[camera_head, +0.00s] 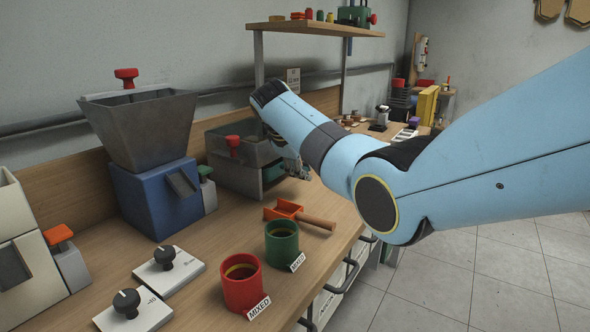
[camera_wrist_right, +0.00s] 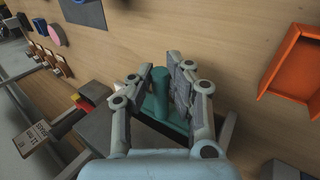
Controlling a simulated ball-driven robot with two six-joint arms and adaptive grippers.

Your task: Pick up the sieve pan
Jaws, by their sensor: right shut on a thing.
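The sieve pan appears to be the teal-green piece (camera_head: 272,172) at the front of the grey box-shaped machine (camera_head: 237,180); most of it is hidden by my right arm and the machine. In the right wrist view its teal upright handle (camera_wrist_right: 165,88) stands between the fingers of my right gripper (camera_wrist_right: 160,72). The gripper is shut on this handle, with a finger on each side. In the head view my right gripper (camera_head: 292,168) is partly hidden below its wrist, beside the machine. My left gripper is out of view.
An orange scoop (camera_head: 290,212) with a wooden handle lies near the machine. A green cup (camera_head: 282,246) and a red cup (camera_head: 242,286) stand at the bench front. A blue hopper machine (camera_head: 155,195) stands left. A shelf (camera_head: 315,27) hangs above.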

